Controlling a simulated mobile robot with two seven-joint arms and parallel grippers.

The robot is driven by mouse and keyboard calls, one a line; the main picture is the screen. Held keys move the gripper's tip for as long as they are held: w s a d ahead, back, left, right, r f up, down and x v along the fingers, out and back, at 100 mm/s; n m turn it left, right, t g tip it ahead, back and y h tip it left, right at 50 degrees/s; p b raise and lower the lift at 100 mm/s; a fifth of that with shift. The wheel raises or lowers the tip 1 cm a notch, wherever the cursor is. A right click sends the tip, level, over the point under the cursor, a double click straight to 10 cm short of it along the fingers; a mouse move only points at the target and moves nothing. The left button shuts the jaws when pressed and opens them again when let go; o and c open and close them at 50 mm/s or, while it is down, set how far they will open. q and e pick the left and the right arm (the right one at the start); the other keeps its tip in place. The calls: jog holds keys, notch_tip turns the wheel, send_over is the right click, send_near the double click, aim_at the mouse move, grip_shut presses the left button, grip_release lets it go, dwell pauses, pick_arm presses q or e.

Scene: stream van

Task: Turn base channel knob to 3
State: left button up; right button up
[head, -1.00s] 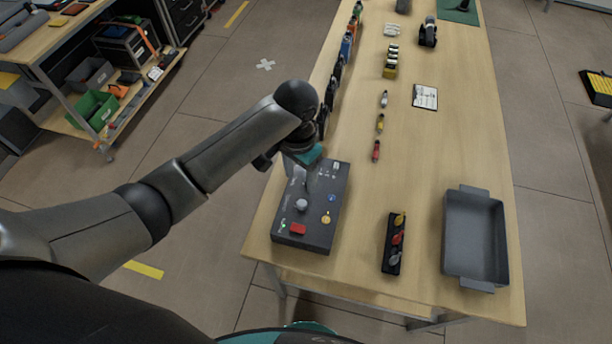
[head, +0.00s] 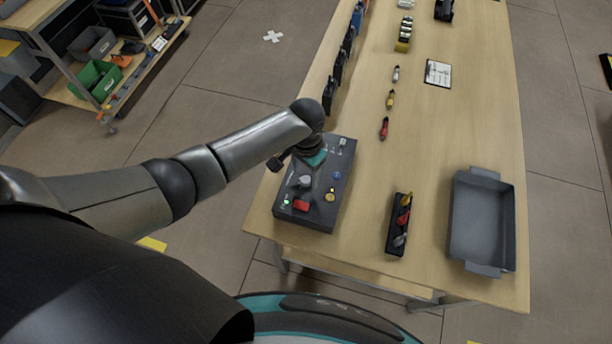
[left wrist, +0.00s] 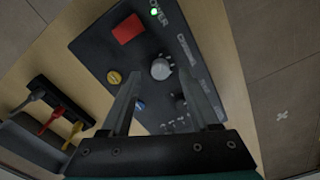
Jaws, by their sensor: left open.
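The base (head: 318,214) is a dark grey control box on the near left of the table. Its round grey channel knob (head: 305,181) also shows in the left wrist view (left wrist: 161,68), with a white label beside it. The knob's setting is too small to read. My left gripper (head: 296,178) is over the box. In the left wrist view its two fingers (left wrist: 163,80) are open, with the knob between and just beyond the tips. I cannot tell whether they touch it. My right gripper is in neither view.
The box also carries a red button (head: 301,205), a yellow button (head: 330,197), a blue button (head: 337,176) and a green light (head: 286,202). A black holder (head: 391,243) with coloured pieces and a grey tray (head: 455,235) stand to the right. The table between is clear.

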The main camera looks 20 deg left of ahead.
pick_arm(q)
jog(key=shift+f, duration=1)
jog(key=shift+c, duration=0.4)
grip_shut()
